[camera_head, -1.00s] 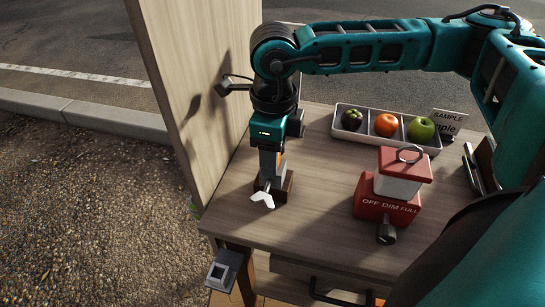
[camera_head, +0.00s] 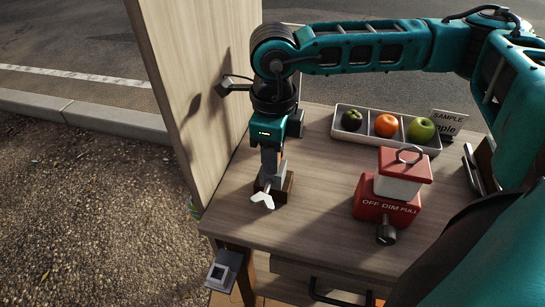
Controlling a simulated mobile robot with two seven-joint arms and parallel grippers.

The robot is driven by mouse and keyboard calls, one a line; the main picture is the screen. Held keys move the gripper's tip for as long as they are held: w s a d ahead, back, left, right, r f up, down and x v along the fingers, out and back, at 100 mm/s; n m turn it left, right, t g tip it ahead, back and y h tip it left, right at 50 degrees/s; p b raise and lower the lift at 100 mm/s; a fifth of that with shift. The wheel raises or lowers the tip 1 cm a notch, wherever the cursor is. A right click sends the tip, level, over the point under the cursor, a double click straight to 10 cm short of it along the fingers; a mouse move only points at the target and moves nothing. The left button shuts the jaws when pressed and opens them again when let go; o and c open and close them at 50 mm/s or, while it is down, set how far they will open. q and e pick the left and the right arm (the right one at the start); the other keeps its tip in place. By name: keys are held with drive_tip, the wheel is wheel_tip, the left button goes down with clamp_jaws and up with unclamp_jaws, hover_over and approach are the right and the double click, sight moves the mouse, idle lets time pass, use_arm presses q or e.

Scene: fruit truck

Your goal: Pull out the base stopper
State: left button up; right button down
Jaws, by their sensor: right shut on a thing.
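The small dark brown block with a white wing-shaped knob (camera_head: 262,199) stands on the wooden counter beside the tall wooden panel; I take it to be the base stopper. My right gripper (camera_head: 270,182) points straight down over it. Its grey fingers are shut on the top part of this piece, and they hide much of it. The block (camera_head: 288,190) shows to the right of the fingers and appears to rest on the counter. My left gripper is not in view.
The wooden panel (camera_head: 165,85) rises close to the left of my right gripper. A red and white lamp (camera_head: 398,186) with a dial stands to the right. A white tray (camera_head: 377,143) of fruit and a sample sign (camera_head: 449,123) stand behind. The counter (camera_head: 325,190) between block and lamp is clear.

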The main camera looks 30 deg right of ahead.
drive_tip(key=shift+r, duration=0.6)
drive_tip(key=shift+r+p, duration=2.8)
drive_tip(key=shift+r, duration=1.7)
